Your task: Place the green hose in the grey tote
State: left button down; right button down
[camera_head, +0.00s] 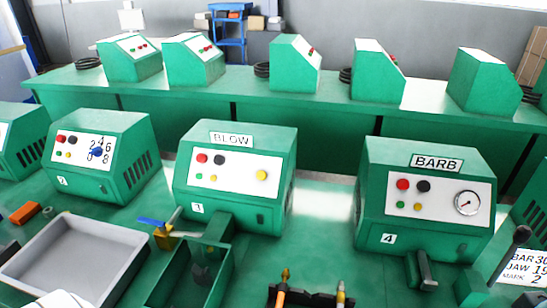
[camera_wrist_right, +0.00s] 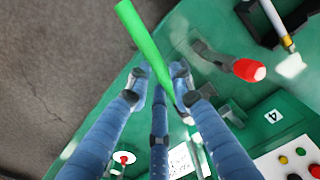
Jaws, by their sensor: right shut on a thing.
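The green hose (camera_wrist_right: 143,42) shows in the right wrist view as a straight, bright green length. My right gripper (camera_wrist_right: 158,88) has its blue fingers shut on it. One end sticks out beyond the fingertips towards the top of that view; the lower part is partly hidden between the fingers. The hose and the right gripper do not show in the head view. The grey tote (camera_head: 122,238) stands on the green bench at the lower left of the head view, and its visible inside looks empty. My left gripper is not in view.
Right of the tote is a blue-handled brass valve (camera_head: 165,235) by a green open box (camera_head: 160,292). The BLOW machine (camera_head: 235,170) and the BARB machine (camera_head: 425,200) stand behind. In the wrist view, a red-tipped lever (camera_wrist_right: 249,70) is near the hose.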

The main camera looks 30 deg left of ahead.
aim_at(85, 268)
jog(key=k+u, duration=0.3)
jog(key=k+j+u, duration=0.15)
jog(key=k+u, duration=0.15)
jog(key=i+j+u, duration=0.1)
jog(key=j+u, duration=0.15)
jog(key=u, duration=0.15)
jog(key=i+j+u, duration=0.1)
jog(key=u, duration=0.3)
jog(key=i+j+u, duration=0.2)
jog(key=u, duration=0.2)
jog(key=i+j+u, duration=0.15)
jog(key=u, duration=0.2)
jog(key=i+j, duration=0.1)
jog(key=i, duration=0.2)
jog(key=i+j, duration=0.15)
jog(key=i, duration=0.15)
